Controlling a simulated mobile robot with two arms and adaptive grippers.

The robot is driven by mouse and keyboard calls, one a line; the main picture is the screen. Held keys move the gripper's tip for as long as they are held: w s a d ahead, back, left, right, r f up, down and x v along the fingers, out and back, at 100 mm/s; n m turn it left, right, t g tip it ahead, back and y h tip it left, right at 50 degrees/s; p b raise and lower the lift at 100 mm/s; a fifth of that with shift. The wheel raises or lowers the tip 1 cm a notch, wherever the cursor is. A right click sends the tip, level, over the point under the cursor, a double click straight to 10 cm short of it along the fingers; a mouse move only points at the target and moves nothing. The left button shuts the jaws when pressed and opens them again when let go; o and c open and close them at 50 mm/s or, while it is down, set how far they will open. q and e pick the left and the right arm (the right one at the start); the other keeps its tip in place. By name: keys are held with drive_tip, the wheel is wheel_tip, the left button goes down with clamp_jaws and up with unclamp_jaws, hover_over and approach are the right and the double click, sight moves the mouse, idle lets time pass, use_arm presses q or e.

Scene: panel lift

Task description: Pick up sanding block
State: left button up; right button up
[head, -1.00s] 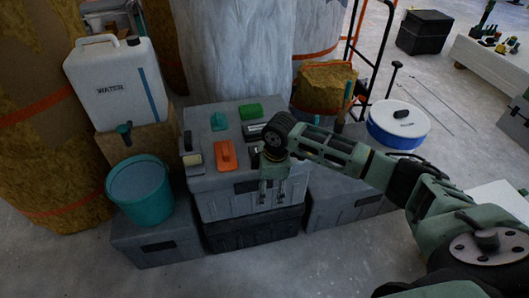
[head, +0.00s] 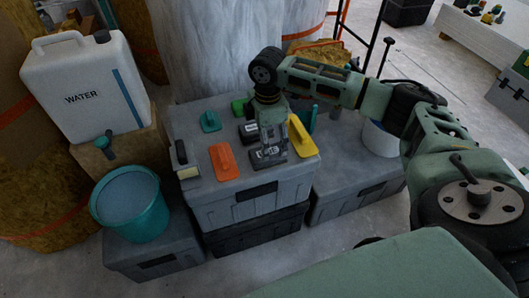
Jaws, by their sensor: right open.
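Several hand tools lie on the lid of a grey crate (head: 205,188). A dark block with a pale label (head: 266,160) is near the front of the lid; it may be the sanding block, but I cannot be sure. A similar dark block (head: 248,132) lies behind it. My right gripper (head: 271,151) points down over the front dark block, open, its fingers partly covering it. I cannot tell whether they touch it. My left gripper is out of view.
Close by on the lid are an orange float (head: 224,163), a yellow float (head: 300,136), a teal float (head: 210,121), a green tool (head: 238,107) and a black-handled tool (head: 184,160). A water container (head: 88,92) and teal bucket (head: 131,207) stand left.

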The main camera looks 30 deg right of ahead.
drive_tip(key=shift+s+f, duration=0.2)
drive_tip(key=shift+f, duration=0.35)
wheel_tip(320, 180, down, 4)
drive_tip(key=shift+s+f+b, duration=0.15)
drive_tip(key=shift+b, duration=0.45)
drive_tip(key=shift+f, duration=0.2)
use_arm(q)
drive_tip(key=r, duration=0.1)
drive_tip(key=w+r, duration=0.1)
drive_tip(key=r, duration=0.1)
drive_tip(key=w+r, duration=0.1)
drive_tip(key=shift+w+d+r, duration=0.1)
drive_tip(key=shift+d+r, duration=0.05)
use_arm(e)
drive_tip(key=shift+c, duration=0.2)
drive_tip(key=c, duration=1.3)
